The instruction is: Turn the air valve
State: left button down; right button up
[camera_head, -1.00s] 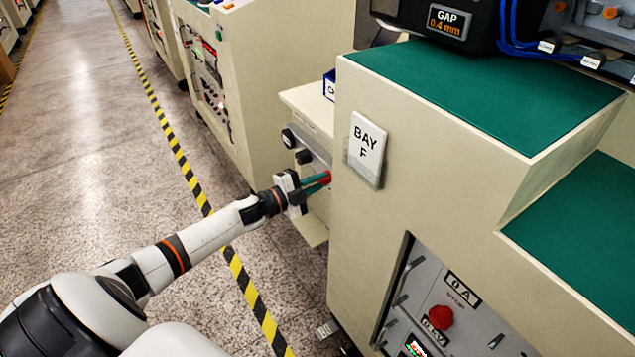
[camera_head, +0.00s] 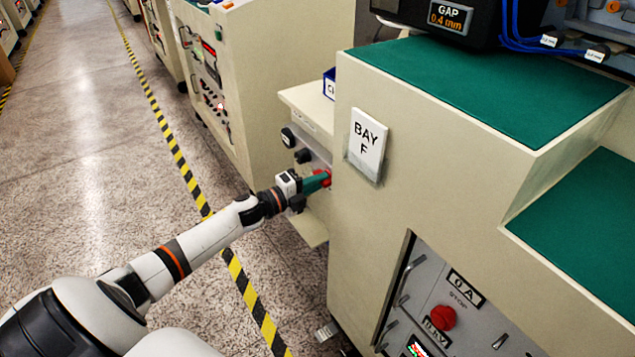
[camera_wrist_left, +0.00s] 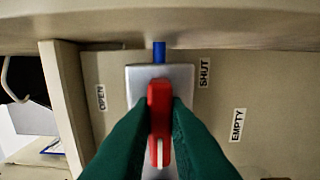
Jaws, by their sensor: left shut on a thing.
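The air valve's red handle (camera_wrist_left: 159,115) stands lengthwise on a grey plate (camera_wrist_left: 185,76) in the left wrist view. A blue tube enters the plate's top. An OPEN label (camera_wrist_left: 101,97) is left of the plate and a SHUT label (camera_wrist_left: 204,73) right of it. My left gripper (camera_wrist_left: 159,130) has its green fingers closed on both sides of the handle. In the head view my left gripper (camera_head: 318,183) reaches the side panel of the bay F machine, and a bit of red (camera_head: 327,178) shows at its fingertips. My right gripper is not in view.
The BAY F sign (camera_head: 367,140) is on the machine's corner beside my gripper. A shelf (camera_head: 310,105) juts out above the panel. An EMPTY label (camera_wrist_left: 238,125) is right of the valve. A red stop button (camera_head: 441,317) is on the front panel. The aisle floor is open to the left.

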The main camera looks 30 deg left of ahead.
pick_arm(q)
jog(key=shift+f, duration=0.1)
jog(key=c, duration=1.4)
grip_release()
jog(key=shift+c, duration=0.2)
